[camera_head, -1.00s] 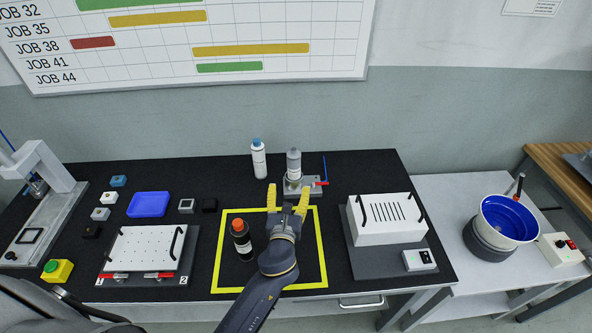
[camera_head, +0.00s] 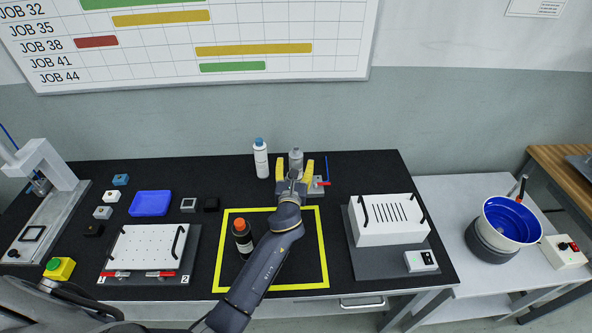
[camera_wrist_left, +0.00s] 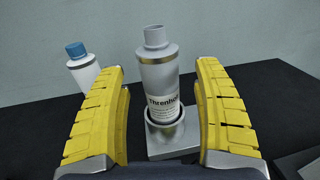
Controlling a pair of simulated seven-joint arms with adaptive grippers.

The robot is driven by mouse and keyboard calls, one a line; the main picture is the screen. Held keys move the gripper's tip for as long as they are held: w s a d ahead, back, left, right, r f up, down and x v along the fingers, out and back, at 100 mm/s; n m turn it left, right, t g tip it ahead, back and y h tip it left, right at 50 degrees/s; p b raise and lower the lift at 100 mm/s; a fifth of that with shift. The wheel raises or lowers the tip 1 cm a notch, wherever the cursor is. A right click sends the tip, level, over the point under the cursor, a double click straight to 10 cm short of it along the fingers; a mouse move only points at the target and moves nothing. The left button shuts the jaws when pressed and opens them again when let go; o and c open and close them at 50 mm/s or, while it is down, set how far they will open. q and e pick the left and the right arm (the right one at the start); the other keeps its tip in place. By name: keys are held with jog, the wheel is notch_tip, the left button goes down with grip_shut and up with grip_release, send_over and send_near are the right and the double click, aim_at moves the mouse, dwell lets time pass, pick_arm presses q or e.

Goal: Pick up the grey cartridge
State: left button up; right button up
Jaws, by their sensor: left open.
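The grey cartridge (camera_head: 296,157) stands upright in a metal holder (camera_head: 316,188) at the back of the black table. In the left wrist view the cartridge (camera_wrist_left: 158,78) shows a white label with dark lettering, and its foot sits in the round cup of the holder (camera_wrist_left: 172,141). My left gripper (camera_head: 295,163) has yellow fingers and is open. In the wrist view its fingers (camera_wrist_left: 162,100) stand one on each side of the cartridge, with a gap on both sides. In the head view the gripper hides the cartridge's lower part. My right gripper is not in view.
A white bottle with a blue cap (camera_head: 261,160) stands close left of the cartridge. A dark bottle with an orange cap (camera_head: 242,240) stands inside the yellow square (camera_head: 323,250). A white slotted box (camera_head: 390,222) sits to the right.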

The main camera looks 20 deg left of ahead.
pick_arm(q)
jog(key=shift+w+a, duration=0.25)
jog(key=shift+w, duration=0.95)
jog(key=shift+c, duration=0.2)
jog(key=c, duration=1.3)
